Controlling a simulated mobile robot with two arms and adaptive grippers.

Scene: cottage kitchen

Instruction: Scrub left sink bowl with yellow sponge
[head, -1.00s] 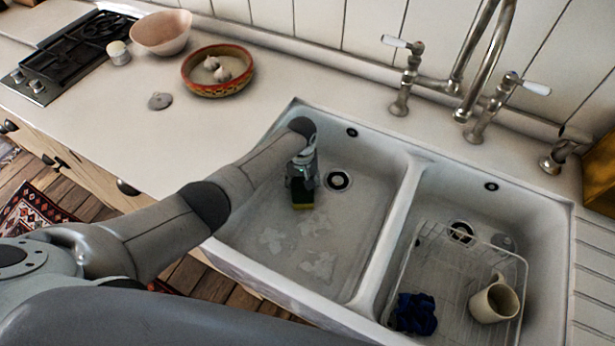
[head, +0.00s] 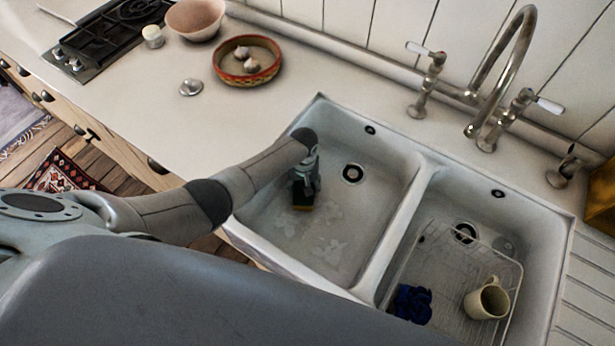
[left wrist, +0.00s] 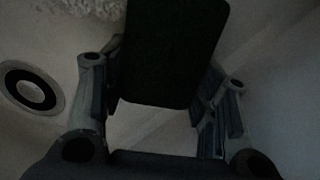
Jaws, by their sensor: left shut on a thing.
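The left sink bowl (head: 352,262) is white, with pale foamy patches (head: 330,250) on its floor and a dark drain (head: 352,174). My left gripper (head: 303,196) reaches down into this bowl, left of the drain. In the left wrist view the sponge (left wrist: 172,55) is a dark block between the two fingers, and the drain (left wrist: 32,88) shows at the left. I cannot tell whether the sponge touches the bowl floor. My right gripper is out of view.
The right bowl holds a wire rack (head: 455,300) with a cream mug (head: 487,299) and a dark blue cloth (head: 412,303). A divider separates the bowls. The tap (head: 490,120) stands behind. A garlic bowl (head: 247,78) and a pink bowl (head: 195,20) sit on the counter.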

